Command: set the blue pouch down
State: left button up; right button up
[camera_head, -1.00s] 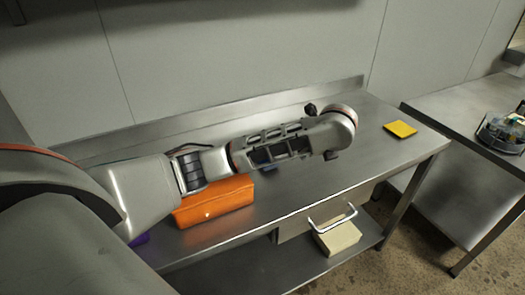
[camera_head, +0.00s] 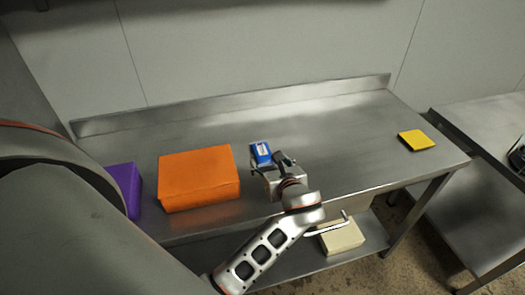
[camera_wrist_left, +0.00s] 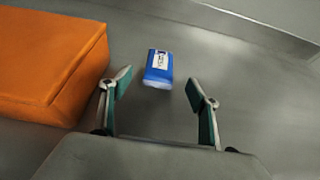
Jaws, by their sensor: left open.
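The blue pouch (camera_head: 261,153), with a white label, lies on the steel table just beyond my left gripper. It also shows in the left wrist view (camera_wrist_left: 158,68), ahead of and between the two fingers, touching neither. My left gripper (camera_head: 272,167) is open and empty, low over the table. Its two spread fingers also show in the left wrist view (camera_wrist_left: 158,90). My right gripper is not in view.
An orange box (camera_head: 199,178) sits left of the pouch, close to the left finger. A purple box (camera_head: 126,188) stands farther left. A yellow item (camera_head: 416,140) lies at the table's right end. The steel table (camera_head: 340,140) is clear between pouch and yellow item.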

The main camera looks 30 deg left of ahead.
aim_at(264, 154)
pick_arm(q)
jog(key=x, duration=0.2)
jog(key=shift+a, duration=0.3)
jog(key=x, duration=0.5)
jog(key=shift+w+f, duration=0.25)
jog(key=c, duration=1.2)
jog(key=shift+c, duration=0.6)
jog(key=shift+d+r, duration=0.1)
jog(key=shift+r, duration=0.05)
